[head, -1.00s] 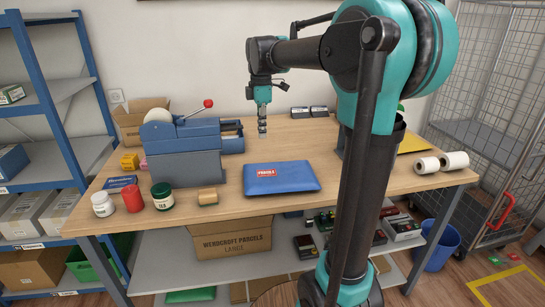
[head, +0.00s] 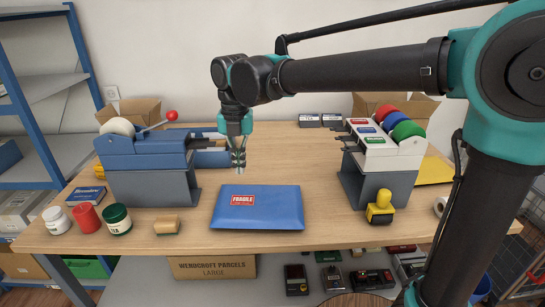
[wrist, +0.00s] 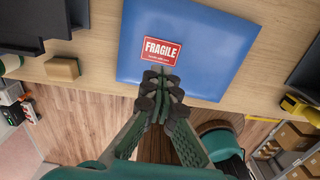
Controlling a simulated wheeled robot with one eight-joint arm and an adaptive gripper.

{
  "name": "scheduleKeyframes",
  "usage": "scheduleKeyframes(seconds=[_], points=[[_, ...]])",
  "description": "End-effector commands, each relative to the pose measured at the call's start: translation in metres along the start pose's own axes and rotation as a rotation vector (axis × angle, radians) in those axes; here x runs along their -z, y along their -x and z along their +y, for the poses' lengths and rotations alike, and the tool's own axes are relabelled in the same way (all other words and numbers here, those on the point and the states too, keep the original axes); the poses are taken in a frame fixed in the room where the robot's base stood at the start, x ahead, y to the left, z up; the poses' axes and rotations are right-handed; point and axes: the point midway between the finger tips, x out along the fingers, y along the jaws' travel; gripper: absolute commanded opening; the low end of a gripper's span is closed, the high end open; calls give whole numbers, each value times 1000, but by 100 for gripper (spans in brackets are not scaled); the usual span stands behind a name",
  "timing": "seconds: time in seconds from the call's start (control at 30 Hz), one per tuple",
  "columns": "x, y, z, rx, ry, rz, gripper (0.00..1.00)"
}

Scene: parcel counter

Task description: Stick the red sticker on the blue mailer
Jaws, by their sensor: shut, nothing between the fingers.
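The blue mailer (head: 285,211) lies flat on the wooden counter. A red sticker with white lettering reading FRAGILE (head: 243,200) lies flat on its face, left of the middle. In the wrist view the mailer (wrist: 211,57) fills the upper middle, with the red sticker (wrist: 161,51) just beyond the fingertips. My gripper (head: 239,170) is shut and empty, pointing down. In the head view its tips appear just above the mailer's far edge. In the wrist view the shut fingers (wrist: 163,88) overlap the mailer's lower part and seem clear of it.
A white-and-grey dispenser (head: 372,172) with red, blue and green rolls stands right of the mailer. A yellow-handled stamp (head: 380,207) stands before it. A blue tape machine (head: 150,165) stands left, with jars (head: 117,219) and a wooden block (head: 167,225) in front. Bare counter lies behind the mailer.

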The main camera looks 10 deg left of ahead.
Motion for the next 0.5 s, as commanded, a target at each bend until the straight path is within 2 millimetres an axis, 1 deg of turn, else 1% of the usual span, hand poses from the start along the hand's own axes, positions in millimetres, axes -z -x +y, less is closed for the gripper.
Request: scheduleKeyframes(seconds=[0.03, 0.17, 0.27, 0.5], points=[[5, -1, 6, 0, 26, 0, 0], [7, -6, 9, 0, 48, 0, 0], [7, -17, 9, 0, 46, 0, 0], [7, -51, 8, 0, 44, 0, 0]])
